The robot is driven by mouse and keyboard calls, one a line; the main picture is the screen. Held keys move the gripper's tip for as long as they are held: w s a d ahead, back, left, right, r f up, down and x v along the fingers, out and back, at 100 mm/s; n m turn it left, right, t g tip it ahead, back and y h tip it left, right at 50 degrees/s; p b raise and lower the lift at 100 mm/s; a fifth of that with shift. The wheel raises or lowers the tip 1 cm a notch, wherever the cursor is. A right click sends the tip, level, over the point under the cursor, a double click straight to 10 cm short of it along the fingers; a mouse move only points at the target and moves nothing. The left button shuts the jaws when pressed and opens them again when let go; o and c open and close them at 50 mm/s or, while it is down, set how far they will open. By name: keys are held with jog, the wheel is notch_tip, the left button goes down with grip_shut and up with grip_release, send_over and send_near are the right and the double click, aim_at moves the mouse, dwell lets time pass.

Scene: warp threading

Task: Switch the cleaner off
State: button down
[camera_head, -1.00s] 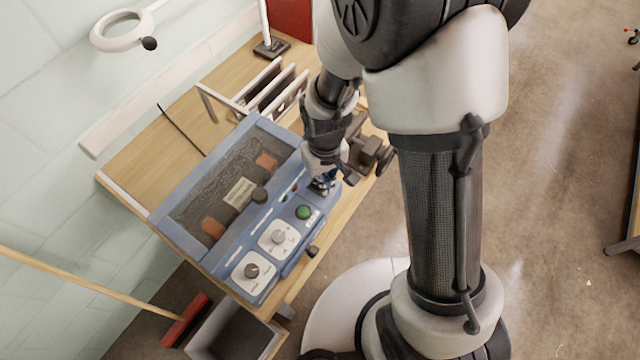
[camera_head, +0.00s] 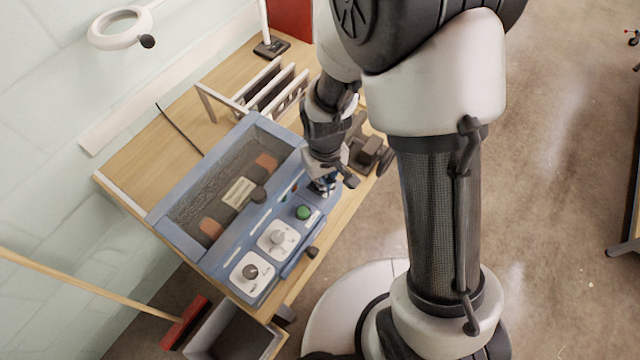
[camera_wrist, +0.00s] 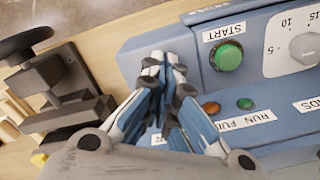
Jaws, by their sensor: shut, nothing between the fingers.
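The cleaner is a blue box on the bench, with a mesh-like tank area and a sloped front panel (camera_head: 262,228) in the head view. Its green START button (camera_head: 303,212) also shows in the wrist view (camera_wrist: 228,55), beside a white dial (camera_wrist: 296,42). An orange lamp (camera_wrist: 211,108) and a small green lamp (camera_wrist: 245,103) sit below the button there. My gripper (camera_wrist: 166,62) is shut and empty, over the panel's end beside the START button. It also shows in the head view (camera_head: 325,189). The panel under the fingers is hidden, and no switch is visible there.
Two dials (camera_head: 278,237) are on the panel's nearer part. A dark metal fixture (camera_wrist: 62,80) stands on the bench beside my gripper. A white rack (camera_head: 262,92) stands behind the cleaner. A grey bin (camera_head: 235,335) and a red broom (camera_head: 186,322) are at the bench's near end.

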jog(key=shift+r, duration=0.1)
notch_tip(320, 180, up, 7)
jog(key=p, duration=0.5)
dwell(0.7)
jog(key=s+d+r+m+t+b, duration=0.2)
jog(key=s+d+r+b, duration=0.15)
jog(key=r, duration=0.35)
jog(key=s+d+r+m+t+b, duration=0.1)
jog(key=s+d+r+b, duration=0.2)
jog(key=d+r, duration=0.35)
jog(key=s+r+m+t+b, duration=0.1)
jog(key=s+r+b, duration=0.1)
jog(key=s, duration=0.5)
jog(key=shift+d+r+t, duration=0.3)
jog(key=shift+d+r, duration=0.15)
jog(key=shift+r, duration=0.2)
